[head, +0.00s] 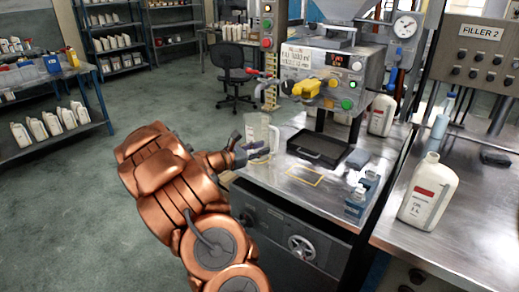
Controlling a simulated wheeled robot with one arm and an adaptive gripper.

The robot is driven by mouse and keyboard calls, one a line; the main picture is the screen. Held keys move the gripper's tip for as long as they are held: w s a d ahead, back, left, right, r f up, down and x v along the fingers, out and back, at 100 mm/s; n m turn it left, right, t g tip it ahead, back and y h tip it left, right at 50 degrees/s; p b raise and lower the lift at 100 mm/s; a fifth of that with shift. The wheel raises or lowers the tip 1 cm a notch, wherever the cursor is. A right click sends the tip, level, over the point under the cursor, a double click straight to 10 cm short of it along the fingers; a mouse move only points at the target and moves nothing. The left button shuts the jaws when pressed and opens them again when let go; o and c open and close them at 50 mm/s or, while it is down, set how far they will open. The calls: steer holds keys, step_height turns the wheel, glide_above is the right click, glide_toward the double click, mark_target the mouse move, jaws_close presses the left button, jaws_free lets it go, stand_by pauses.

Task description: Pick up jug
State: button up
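A clear, pale jug (257,128) stands upright at the left end of the metal filling bench (285,185), with its handle side to the right. My gripper (250,148) is at the jug's left side, close to its lower half. Its dark fingers look spread apart. I cannot tell whether they touch the jug. My copper-coloured arm reaches in from the bottom left. The gripper partly hides the jug's lower left side.
A filling machine with a yellow nozzle (307,88) stands behind a black drip tray (318,148). A white oil bottle (429,192) stands on the right-hand bench. The floor at left is clear.

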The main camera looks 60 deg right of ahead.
mark_target(276, 151)
steer(key=d+f, duration=0.1)
steer(key=w+d+f+n, duration=0.1)
steer(key=f, duration=0.1)
steer(key=d+f+n+t+h+b, duration=0.1)
steer(key=d+f, duration=0.1)
steer(key=shift+w+d, duration=0.1)
steer(key=shift+w, duration=0.2)
steer(key=shift+n, duration=0.3)
steer(key=shift+f+p+x, duration=0.15)
steer(key=shift+p+x, duration=0.15)
steer(key=shift+x, duration=1.6)
steer(key=shift+f+p+x, duration=0.15)
steer(key=shift+p+x, duration=0.1)
steer(key=shift+x, duration=1.65)
jaws_close()
